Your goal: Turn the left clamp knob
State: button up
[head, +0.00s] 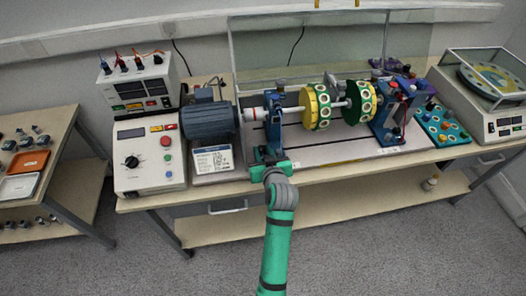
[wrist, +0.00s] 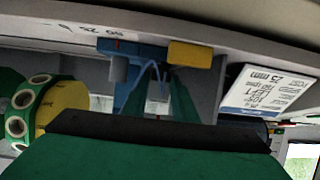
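The left blue bearing stand (head: 274,126) holds the shaft next to the grey-blue motor (head: 208,120) in the head view. My gripper (head: 268,160) is at its foot, by the front edge of the bench. In the wrist view my gripper (wrist: 158,98) shows two green fingers apart, with part of the blue stand (wrist: 134,62) beyond and between them. A grey cylinder (wrist: 118,70) and a yellow block (wrist: 195,54) are on either side of the fingers. I cannot make out the left clamp knob for certain; my gripper hides part of the stand's foot.
Green and yellow discs (head: 318,106) sit on the shaft, right of my gripper. A right blue stand (head: 392,120) bears the far end. A printed card (head: 212,160) lies before the motor. A control box (head: 150,158) stands at left. The floor before the bench is clear.

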jog(key=shift+a, duration=0.15)
jog(key=shift+a+f+m+h, duration=0.15)
jog(key=shift+a+m+h, duration=0.1)
jog(key=shift+m+h, duration=0.85)
jog(key=shift+f, duration=0.1)
jog(key=shift+d+f, duration=0.1)
jog(key=shift+d, duration=0.05)
jog(key=o, duration=0.8)
jog(key=shift+c, duration=0.2)
jog(key=shift+s+r, duration=0.1)
jog(key=shift+r, duration=0.1)
